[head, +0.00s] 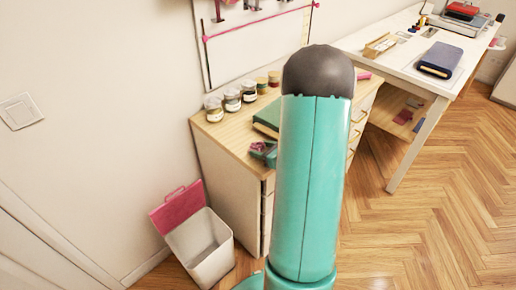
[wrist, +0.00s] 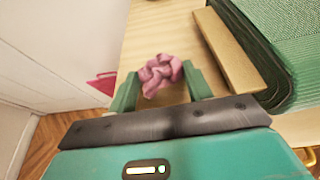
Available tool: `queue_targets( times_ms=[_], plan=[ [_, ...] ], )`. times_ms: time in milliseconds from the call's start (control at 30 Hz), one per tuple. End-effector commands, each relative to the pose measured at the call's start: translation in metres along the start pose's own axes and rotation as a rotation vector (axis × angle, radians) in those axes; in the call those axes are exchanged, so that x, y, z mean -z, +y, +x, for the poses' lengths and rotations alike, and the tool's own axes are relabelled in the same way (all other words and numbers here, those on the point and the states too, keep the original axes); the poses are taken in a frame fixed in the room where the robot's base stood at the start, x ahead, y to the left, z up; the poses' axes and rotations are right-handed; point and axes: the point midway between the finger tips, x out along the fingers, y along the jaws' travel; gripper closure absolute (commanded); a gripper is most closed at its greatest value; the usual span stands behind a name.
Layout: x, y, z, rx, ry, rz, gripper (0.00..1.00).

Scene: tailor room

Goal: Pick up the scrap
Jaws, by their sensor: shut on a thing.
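The scrap (wrist: 160,75) is a crumpled pink piece of cloth in the wrist view. It sits between the two green fingers of my gripper (wrist: 160,88), which is shut on it, over the wooden top of the cabinet (wrist: 140,35). I cannot tell whether the scrap still touches the top. In the head view my teal arm hides part of the cabinet, and a bit of my green gripper (head: 264,152) shows at its left, by the cabinet's front edge.
A white bin (head: 200,245) with its pink lid (head: 177,207) raised stands on the floor left of the cabinet. Several jars (head: 232,99) line the cabinet's back. A green mat-like object (wrist: 275,45) lies right of my gripper. A white table (head: 400,60) stands at right. Floor at right is clear.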

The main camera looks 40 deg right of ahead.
Motion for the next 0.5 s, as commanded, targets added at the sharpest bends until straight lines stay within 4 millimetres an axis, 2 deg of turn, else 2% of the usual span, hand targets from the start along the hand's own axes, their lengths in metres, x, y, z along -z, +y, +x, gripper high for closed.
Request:
queue_targets(
  times_ms=[267,467,500],
  plan=[
    [-0.006,0.000,-0.002,0.001,-0.001,-0.001,0.71],
    [-0.029,-0.001,-0.012,0.002,-0.003,-0.005,0.71],
    [-0.034,0.000,-0.018,0.004,-0.002,-0.003,0.71]
  ],
)
